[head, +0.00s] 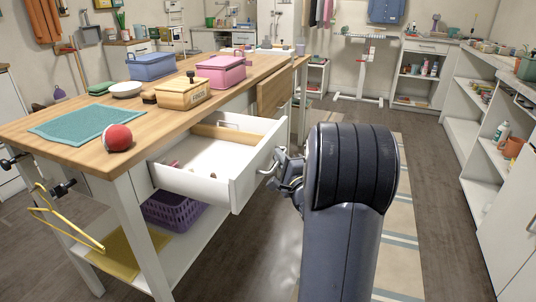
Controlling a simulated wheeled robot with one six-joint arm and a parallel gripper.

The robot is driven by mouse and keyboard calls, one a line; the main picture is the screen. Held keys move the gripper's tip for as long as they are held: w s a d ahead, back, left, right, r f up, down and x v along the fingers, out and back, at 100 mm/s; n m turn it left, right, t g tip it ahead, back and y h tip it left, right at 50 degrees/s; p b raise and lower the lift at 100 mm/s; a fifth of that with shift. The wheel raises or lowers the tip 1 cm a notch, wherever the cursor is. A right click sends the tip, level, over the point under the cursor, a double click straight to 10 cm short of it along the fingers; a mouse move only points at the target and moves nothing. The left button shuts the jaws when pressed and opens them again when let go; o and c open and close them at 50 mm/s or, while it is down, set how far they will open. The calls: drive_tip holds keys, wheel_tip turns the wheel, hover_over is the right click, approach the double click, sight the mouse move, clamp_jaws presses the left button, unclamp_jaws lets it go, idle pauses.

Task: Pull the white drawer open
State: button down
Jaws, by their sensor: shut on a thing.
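The white drawer (213,165) stands pulled out from under the wooden worktop, on the side facing my arm. Its inside shows, with a wooden-toned strip at the back and a few small reddish items near its left side. My gripper (272,166) is at the drawer's front panel, shut on the drawer's metal handle (265,170). My dark arm covers the area to the right of the gripper, and the fingertips are small and partly hidden.
The worktop (83,148) holds a red ball (118,137), a teal cloth (78,122), a wooden box (183,94) and pink and blue boxes. A purple basket (172,212) sits below the drawer. Floor is clear around the striped rug (408,225); white shelves (470,130) line the right.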

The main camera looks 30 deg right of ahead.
drive_tip(key=shift+s+d, duration=0.45)
drive_tip(key=shift+s, duration=0.15)
drive_tip(key=c, duration=1.5)
unclamp_jaws()
drive_tip(key=s, duration=0.3)
drive_tip(key=s+a+f+p, duration=0.1)
drive_tip(key=s, duration=0.6)
drive_tip(key=shift+s+a+f+p, duration=0.2)
drive_tip(key=shift+s+f+p, duration=0.05)
drive_tip(key=shift+s+p, duration=0.05)
drive_tip(key=w, duration=0.3)
drive_tip(key=w+r+b, duration=0.1)
drive_tip(key=w, duration=0.3)
drive_tip(key=w+d, duration=0.1)
drive_tip(key=w, duration=0.3)
drive_tip(key=shift+d+r, duration=0.1)
drive_tip(key=shift+r, duration=0.15)
